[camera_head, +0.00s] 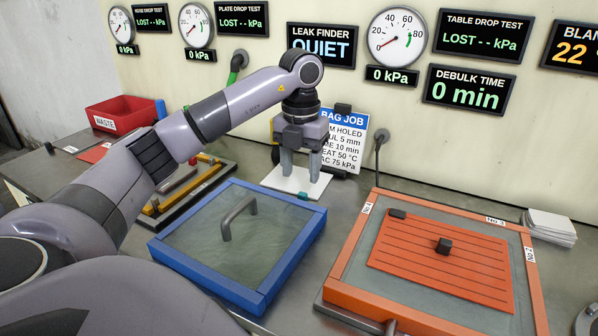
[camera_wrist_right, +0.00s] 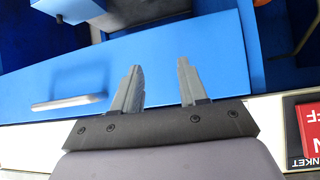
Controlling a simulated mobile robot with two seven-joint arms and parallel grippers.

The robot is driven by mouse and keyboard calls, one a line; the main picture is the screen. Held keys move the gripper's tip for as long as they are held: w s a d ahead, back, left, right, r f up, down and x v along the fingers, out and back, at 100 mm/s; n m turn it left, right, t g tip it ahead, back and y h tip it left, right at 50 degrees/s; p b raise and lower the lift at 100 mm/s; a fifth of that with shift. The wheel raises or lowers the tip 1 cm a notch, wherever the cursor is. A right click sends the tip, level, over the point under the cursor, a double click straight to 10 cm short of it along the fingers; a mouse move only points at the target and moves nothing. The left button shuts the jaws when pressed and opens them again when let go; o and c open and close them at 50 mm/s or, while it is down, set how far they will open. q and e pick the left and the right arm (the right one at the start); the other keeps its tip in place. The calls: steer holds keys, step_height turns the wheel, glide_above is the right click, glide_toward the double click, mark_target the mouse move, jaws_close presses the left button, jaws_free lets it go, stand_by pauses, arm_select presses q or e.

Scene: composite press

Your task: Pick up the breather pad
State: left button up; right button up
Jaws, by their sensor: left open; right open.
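A stack of white pads (camera_head: 550,226) lies on the bench at the far right, beside the orange-framed plate; it looks like breather pads, but no label shows. A flat white sheet (camera_head: 270,181) lies on the bench behind the blue-framed box. My left gripper (camera_head: 300,174) points down over this sheet, its two fingers apart and nothing visible between them. Whether the fingertips touch the sheet I cannot tell. In the right wrist view my right gripper (camera_wrist_right: 159,66) is open and empty in front of a blue cabinet front (camera_wrist_right: 220,45).
The blue-framed box (camera_head: 175,255) with a grey handle stands mid-bench. The orange-framed plate (camera_head: 340,268) bears a grooved orange sheet with small dark blocks. A red waste bin (camera_head: 120,112) is at the back left. A bag job sign (camera_head: 345,140) stands behind my left gripper.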

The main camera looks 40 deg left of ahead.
mark_target(301, 195)
arm_select(q)
steer(key=f, duration=0.7)
steer(key=shift+w+a, duration=0.35)
steer(key=shift+w, duration=0.05)
jaws_close()
